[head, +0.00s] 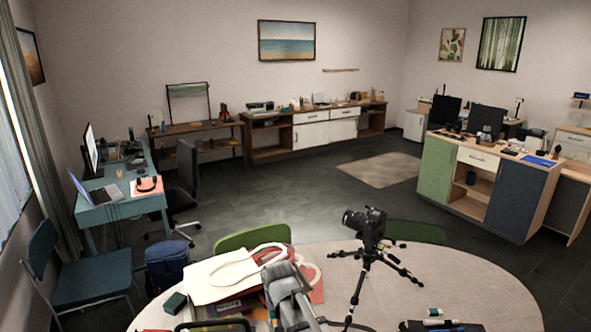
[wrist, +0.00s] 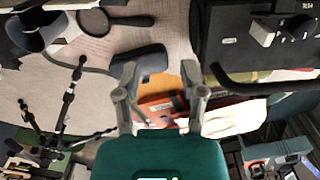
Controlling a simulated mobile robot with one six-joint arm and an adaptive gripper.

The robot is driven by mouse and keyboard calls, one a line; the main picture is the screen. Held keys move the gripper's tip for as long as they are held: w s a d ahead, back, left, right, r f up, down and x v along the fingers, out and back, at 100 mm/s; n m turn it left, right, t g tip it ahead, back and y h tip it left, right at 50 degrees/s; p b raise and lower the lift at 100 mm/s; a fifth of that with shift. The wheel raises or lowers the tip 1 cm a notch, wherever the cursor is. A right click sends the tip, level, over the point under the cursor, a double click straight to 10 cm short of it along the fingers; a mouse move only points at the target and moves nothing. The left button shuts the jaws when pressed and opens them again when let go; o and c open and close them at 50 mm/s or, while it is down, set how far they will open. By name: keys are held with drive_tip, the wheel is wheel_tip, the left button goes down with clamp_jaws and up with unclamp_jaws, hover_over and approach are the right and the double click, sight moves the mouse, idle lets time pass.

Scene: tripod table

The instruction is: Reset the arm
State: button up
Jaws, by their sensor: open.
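My gripper (wrist: 159,70) shows in the wrist view with its two grey fingers spread apart. Nothing is between the fingertips. Beyond them are part of the table top and a pile of papers and folders (wrist: 235,115). In the head view my grey arm reaches up from the bottom edge over the round table (head: 470,285), in front of the pile (head: 215,272). The fingertips cannot be made out there. A black camera (head: 365,224) stands on a black tripod (head: 366,262) to the right of my arm. The tripod legs (wrist: 66,110) show at the left of the wrist view.
A dark case (wrist: 225,40) with a handle and a magnifying glass (wrist: 95,20) lie near my gripper. A small green box (head: 174,303) is at the table's left. Green chairs (head: 252,237) stand behind the table. The table's right side is mostly clear.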

drive_tip(key=s+d, duration=0.3)
drive_tip(key=d, duration=0.7)
drive_tip(key=s+d+m, duration=0.1)
drive_tip(key=s+d, duration=0.2)
drive_tip(key=d, duration=0.8)
drive_tip(key=shift+s+d, duration=0.25)
idle(0.3)
